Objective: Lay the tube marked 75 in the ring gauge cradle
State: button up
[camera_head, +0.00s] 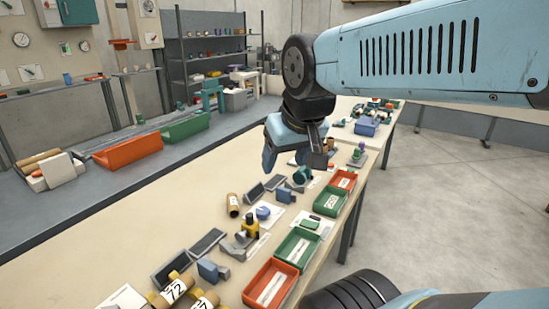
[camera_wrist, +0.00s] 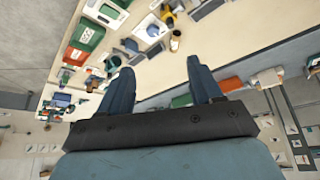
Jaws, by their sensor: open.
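My gripper (camera_head: 292,160) hangs open and empty above the far part of the long bench; its two blue fingers also show apart in the wrist view (camera_wrist: 159,72). A tan tube (camera_head: 172,292) with a 72 lies at the near edge of the head view. Beside it is another tube (camera_head: 206,300) whose label shows a 7, the rest cut off. A short brown tube (camera_head: 233,206) is farther up the bench, its marking unreadable; no 75 can be read. A blue ring-shaped fixture (camera_head: 302,175) stands below my gripper; I cannot tell whether it is the ring gauge cradle.
Red bins (camera_head: 270,285) and green bins (camera_head: 296,248) line the bench's right edge. A yellow and dark device (camera_head: 250,227) and grey blocks (camera_head: 208,242) stand mid-bench. The bench's left side (camera_head: 130,230) is mostly clear. A shelf rack (camera_head: 205,50) stands behind.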

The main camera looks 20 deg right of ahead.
jog(key=shift+o, duration=0.4)
jog(key=shift+s+d, duration=0.1)
jog(key=shift+s, duration=0.25)
jog(key=shift+m+g+y, duration=0.4)
jog(key=shift+m+y, duration=0.1)
jog(key=w+f, duration=0.2)
jog(key=w, duration=0.3)
jog(key=w+a+f, duration=0.1)
jog(key=w+f, duration=0.1)
jog(key=w, duration=0.3)
jog(key=w+f, duration=0.1)
jog(key=w, duration=0.4)
jog(key=shift+a+f, duration=0.25)
jog(key=shift+f, duration=0.15)
jog(key=m+h, duration=0.1)
jog(key=h, duration=0.1)
send_over(232, 201)
jog(key=s, duration=0.1)
notch_tip(232, 201, down, 21)
jog(key=shift+d+r, duration=0.1)
jog(key=shift+r, duration=0.05)
jog(key=shift+s+a+f+x, duration=0.1)
jog(key=shift+s+x, duration=0.05)
jog(key=shift+x, duration=0.8)
jog(key=shift+s+a+f+x, duration=0.1)
jog(key=shift+s+x, duration=0.05)
jog(key=shift+x, duration=0.75)
jog(key=shift+s+a+x, duration=0.1)
jog(key=shift+s+x, duration=0.05)
jog(key=shift+x, duration=0.8)
